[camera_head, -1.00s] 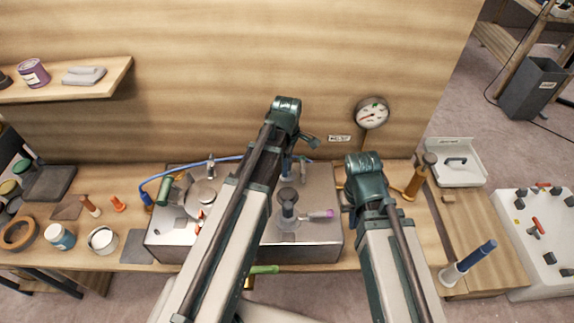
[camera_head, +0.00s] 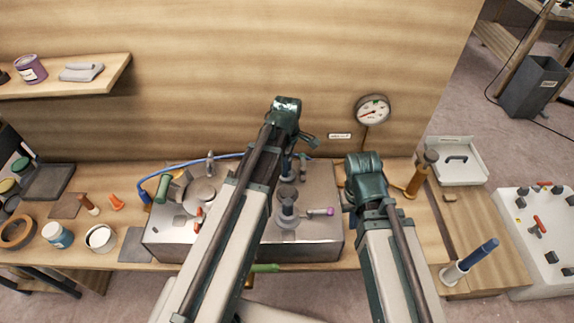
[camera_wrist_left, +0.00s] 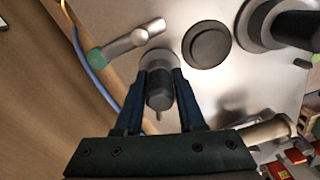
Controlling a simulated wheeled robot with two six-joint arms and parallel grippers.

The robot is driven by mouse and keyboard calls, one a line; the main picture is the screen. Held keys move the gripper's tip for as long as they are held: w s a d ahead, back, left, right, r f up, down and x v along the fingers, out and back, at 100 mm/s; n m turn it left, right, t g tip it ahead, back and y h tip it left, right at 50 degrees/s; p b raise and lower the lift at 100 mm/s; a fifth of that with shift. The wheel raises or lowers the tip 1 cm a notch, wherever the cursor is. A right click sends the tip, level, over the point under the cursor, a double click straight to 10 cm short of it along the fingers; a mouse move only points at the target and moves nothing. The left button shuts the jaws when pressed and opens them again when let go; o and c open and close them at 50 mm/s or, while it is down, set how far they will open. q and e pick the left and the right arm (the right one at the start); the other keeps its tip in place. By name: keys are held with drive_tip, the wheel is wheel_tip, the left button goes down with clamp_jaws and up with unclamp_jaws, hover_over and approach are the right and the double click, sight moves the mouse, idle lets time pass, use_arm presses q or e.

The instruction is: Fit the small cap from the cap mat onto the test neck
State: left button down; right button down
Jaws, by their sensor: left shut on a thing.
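In the left wrist view my left gripper (camera_wrist_left: 160,82) is shut on a small dark grey cylinder (camera_wrist_left: 158,95), which looks like the small cap. A lighter round fitting (camera_wrist_left: 160,57) shows just beyond it on the metal panel, perhaps the test neck; I cannot tell whether they touch. A flat grey mat (camera_head: 136,246), maybe the cap mat, lies bare left of the metal panel box (camera_head: 300,250). My right gripper is hidden behind its own arm.
A dark disc (camera_wrist_left: 207,45) and a green-tipped lever (camera_wrist_left: 128,43) are close to the left fingers. A blue hose (camera_wrist_left: 95,75) runs along the panel's back edge. A gauge (camera_head: 373,110) is on the wall.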

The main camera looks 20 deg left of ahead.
use_arm(q)
drive_tip(key=shift+f, duration=0.25)
drive_tip(key=shift+c, duration=2.1)
unclamp_jaws()
drive_tip(key=o, duration=0.4)
drive_tip(key=shift+r, duration=0.1)
wheel_tip(320, 180, up, 8)
drive_tip(key=p, duration=0.8)
drive_tip(key=shift+r, duration=0.25)
